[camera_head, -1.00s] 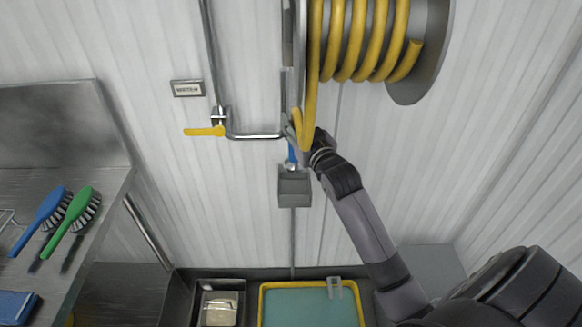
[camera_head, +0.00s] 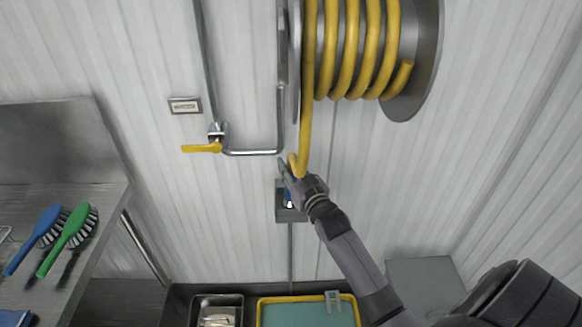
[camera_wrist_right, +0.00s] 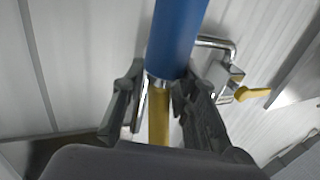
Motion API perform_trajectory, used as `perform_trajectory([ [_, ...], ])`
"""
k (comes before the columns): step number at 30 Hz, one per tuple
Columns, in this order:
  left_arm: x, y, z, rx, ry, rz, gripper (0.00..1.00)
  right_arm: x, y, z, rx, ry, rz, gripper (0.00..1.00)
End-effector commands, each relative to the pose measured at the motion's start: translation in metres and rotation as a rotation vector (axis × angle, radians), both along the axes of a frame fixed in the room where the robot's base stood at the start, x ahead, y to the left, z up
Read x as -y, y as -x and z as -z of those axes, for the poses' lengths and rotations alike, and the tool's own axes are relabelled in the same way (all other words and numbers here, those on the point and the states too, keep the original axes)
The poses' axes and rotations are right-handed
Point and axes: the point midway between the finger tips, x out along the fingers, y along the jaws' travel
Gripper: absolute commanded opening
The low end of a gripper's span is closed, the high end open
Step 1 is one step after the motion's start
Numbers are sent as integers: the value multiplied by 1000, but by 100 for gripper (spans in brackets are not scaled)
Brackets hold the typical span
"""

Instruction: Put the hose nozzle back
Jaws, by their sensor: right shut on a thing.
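The hose nozzle has a blue body, seen in the right wrist view (camera_wrist_right: 176,40), with a metal collar and the yellow hose (camera_wrist_right: 159,115) behind it. My right gripper (camera_wrist_right: 158,90) is shut on the nozzle near its collar. In the head view the gripper (camera_head: 292,182) is at the grey wall holder (camera_head: 290,215), with a bit of the blue nozzle (camera_head: 289,197) showing at the holder's top. The gripper partly hides the nozzle, so I cannot tell how deep it sits. The yellow hose (camera_head: 305,110) hangs from the reel down to the gripper. My left gripper is out of view.
The hose reel (camera_head: 420,70) is on the wall above. A pipe with a yellow valve lever (camera_head: 202,147) is left of the holder. A steel counter with a blue brush (camera_head: 35,240) and green brush (camera_head: 68,240) is at left. A yellow-rimmed bin (camera_head: 262,310) stands below.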

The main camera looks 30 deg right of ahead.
Motion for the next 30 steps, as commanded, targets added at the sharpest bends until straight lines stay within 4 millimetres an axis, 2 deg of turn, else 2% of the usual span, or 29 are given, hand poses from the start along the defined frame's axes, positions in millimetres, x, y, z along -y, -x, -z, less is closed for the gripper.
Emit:
perform_trajectory([
  [1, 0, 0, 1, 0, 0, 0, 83, 0, 0, 1, -1, 0, 0, 28],
  [9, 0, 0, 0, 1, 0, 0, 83, 0, 0, 1, -1, 0, 0, 46],
  [20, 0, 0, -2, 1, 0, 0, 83, 0, 0, -3, 0, 0, 0, 47],
  [26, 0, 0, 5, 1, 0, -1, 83, -4, 25, 1, -3, 0, 1, 47],
  [30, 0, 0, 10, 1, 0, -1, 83, -9, 55, 2, -4, -1, 0, 47],
])
